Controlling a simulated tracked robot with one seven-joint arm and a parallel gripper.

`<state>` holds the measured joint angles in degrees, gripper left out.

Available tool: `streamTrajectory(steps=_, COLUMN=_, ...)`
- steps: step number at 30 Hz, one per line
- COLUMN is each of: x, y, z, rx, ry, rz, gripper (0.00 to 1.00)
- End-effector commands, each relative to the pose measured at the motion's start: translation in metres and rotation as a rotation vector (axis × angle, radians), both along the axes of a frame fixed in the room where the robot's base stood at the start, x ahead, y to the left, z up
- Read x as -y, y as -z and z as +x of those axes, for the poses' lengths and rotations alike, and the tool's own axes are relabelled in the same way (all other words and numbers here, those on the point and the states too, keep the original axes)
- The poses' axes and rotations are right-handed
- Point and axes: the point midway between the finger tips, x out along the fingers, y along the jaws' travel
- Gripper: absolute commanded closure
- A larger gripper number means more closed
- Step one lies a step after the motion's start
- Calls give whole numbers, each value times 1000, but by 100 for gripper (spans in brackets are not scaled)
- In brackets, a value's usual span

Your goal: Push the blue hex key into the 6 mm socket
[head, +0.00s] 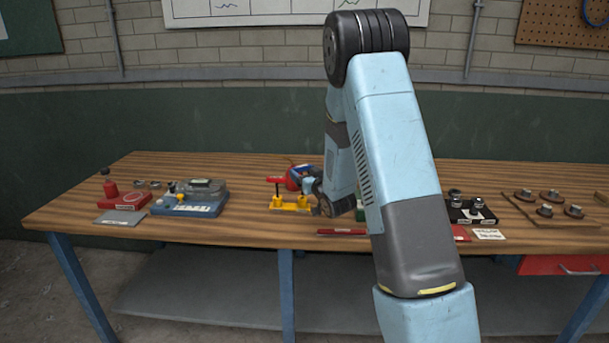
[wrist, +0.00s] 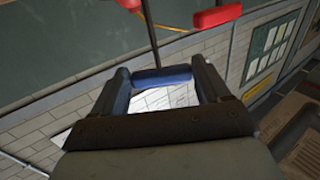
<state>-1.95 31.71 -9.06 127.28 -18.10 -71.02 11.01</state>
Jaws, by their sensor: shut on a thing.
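My gripper (head: 309,186) is over the middle of the workbench, beside a yellow fixture with a red T-shaped handle. In the wrist view the two jaws are shut on a blue bar (wrist: 163,77), which looks like the handle of the blue hex key. The bar lies across between the fingertips. A dark thin rod runs upward in the picture from near the bar; I cannot tell whether it belongs to it. The yellow fixture (head: 291,206) stands just left of my gripper. I cannot make out the 6 mm socket or its label in either view.
Two red handles (wrist: 217,17) show at the top of the wrist view. A blue case (head: 190,205), a red box (head: 124,200) and a grey plate (head: 121,217) are on the left. A black block (head: 470,212) and a wooden board with round parts (head: 550,208) are on the right.

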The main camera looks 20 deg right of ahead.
Motion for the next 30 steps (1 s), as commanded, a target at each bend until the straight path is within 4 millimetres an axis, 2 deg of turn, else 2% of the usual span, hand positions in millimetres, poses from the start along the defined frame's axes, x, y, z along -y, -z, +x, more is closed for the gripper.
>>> streamTrajectory(steps=30, x=0, y=13, z=0, rx=0, ry=0, rz=-1, gripper=55)
